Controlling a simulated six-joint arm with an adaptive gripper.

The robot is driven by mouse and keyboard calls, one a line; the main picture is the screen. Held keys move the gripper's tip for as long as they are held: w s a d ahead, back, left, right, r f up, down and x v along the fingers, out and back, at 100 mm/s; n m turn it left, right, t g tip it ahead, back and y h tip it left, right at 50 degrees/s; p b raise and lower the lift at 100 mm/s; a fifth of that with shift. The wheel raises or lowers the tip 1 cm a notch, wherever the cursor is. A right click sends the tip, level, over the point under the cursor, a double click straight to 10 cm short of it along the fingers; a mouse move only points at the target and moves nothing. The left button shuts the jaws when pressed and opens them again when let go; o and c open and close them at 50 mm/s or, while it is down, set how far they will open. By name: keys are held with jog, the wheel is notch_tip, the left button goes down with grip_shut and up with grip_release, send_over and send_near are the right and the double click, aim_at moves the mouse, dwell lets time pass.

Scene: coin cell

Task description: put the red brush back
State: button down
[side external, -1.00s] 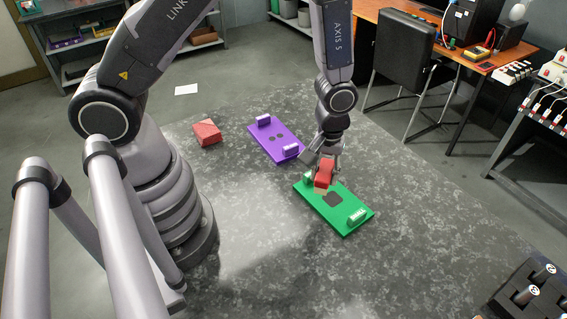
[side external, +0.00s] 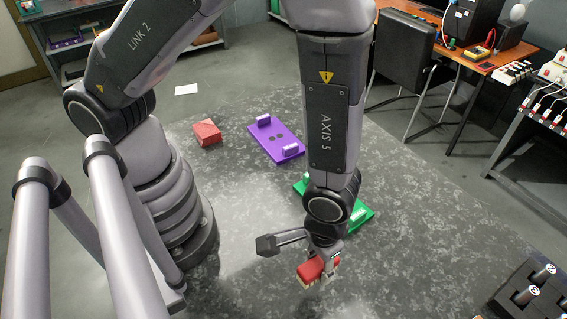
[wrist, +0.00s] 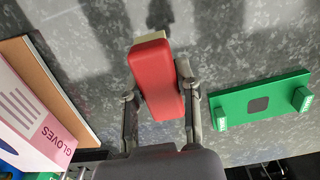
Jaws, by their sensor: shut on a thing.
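The red brush (side external: 312,268) has a red body and a pale edge of bristles. My gripper (side external: 325,262) is shut on it and holds it over the grey speckled table. In the wrist view the red brush (wrist: 152,75) sits between the two fingers of my gripper (wrist: 160,97), its pale end pointing up the picture. The green plate (side external: 364,214) is mostly hidden behind my arm in the side view. In the wrist view the green plate (wrist: 240,104) lies to the right, apart from the brush, with a dark square between two raised blocks.
A purple plate (side external: 264,134) with two raised blocks and a red block (side external: 206,133) stand farther back. A box marked GLOVES (wrist: 28,125) and a brown board (wrist: 45,80) are at the left in the wrist view. A dark rack (side external: 530,300) stands at the lower right.

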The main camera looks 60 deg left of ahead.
aim_at(313, 294)
jog(key=f, duration=0.8)
jog(key=shift+s+d, duration=0.1)
jog(key=shift+s, duration=0.1)
jog(key=c, duration=0.8)
grip_release()
jog(key=shift+f, duration=0.1)
